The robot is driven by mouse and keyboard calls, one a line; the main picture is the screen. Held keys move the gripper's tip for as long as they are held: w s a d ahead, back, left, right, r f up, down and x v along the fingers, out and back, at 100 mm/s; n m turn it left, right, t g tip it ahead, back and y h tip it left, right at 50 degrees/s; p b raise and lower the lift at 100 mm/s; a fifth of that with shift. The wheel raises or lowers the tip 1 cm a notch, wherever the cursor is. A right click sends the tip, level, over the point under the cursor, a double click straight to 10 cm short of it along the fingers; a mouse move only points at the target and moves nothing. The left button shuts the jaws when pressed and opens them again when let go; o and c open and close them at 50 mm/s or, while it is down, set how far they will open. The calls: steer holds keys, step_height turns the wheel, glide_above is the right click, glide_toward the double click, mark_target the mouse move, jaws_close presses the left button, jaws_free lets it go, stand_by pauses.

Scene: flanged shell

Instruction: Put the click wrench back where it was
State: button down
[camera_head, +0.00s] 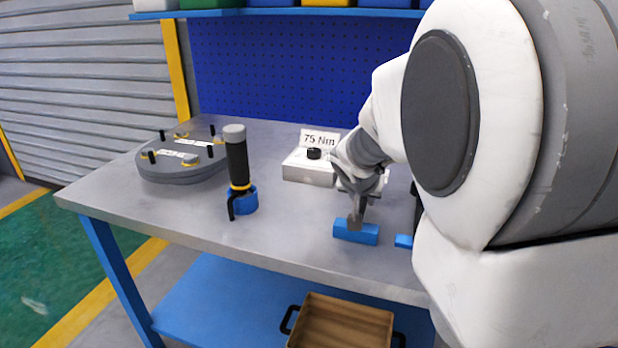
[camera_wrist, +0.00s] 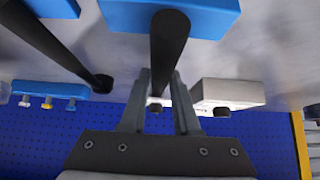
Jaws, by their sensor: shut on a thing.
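My gripper (camera_wrist: 158,102) is shut on a dark round bar (camera_wrist: 169,48), which I take to be the click wrench; its type is not clear. In the wrist view the bar runs from between the fingers to a blue block (camera_wrist: 125,14). In the head view my gripper (camera_head: 363,186) is above that blue block (camera_head: 355,233), and a grey lower end (camera_head: 355,222) meets the block. Whether it is fully seated I cannot tell. My arm hides much of this area.
A second dark bar (camera_wrist: 60,45) stands beside it, near another blue block (camera_head: 403,241). A white box (camera_head: 308,168) with a 75 Nm sign (camera_head: 319,138) is behind. A black-handled tool (camera_head: 237,165) stands in a blue holder. A grey flanged disc (camera_head: 182,168) lies left.

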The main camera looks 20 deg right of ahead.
stand_by(0.3)
steer(key=c, duration=0.6)
jaws_free()
steer(key=shift+c, duration=0.2)
steer(key=shift+r, duration=0.2)
steer(key=p+v, duration=0.2)
steer(key=v, duration=0.9)
steer(key=shift+s+a+r+p, duration=0.15)
steer(key=shift+s+r+p, duration=0.05)
steer(key=shift+p, duration=0.15)
steer(key=s+a+f+n+y, duration=0.1)
steer(key=s+a+n+y, duration=0.1)
steer(key=s+a, duration=0.3)
steer(key=s+a+f+n+g+y, duration=0.1)
steer(key=s+a+n, duration=0.3)
steer(key=s, duration=0.9)
steer(key=shift+s+a+n+y, duration=0.25)
steer(key=shift+a+n+y, duration=0.2)
steer(key=shift+y, duration=0.35)
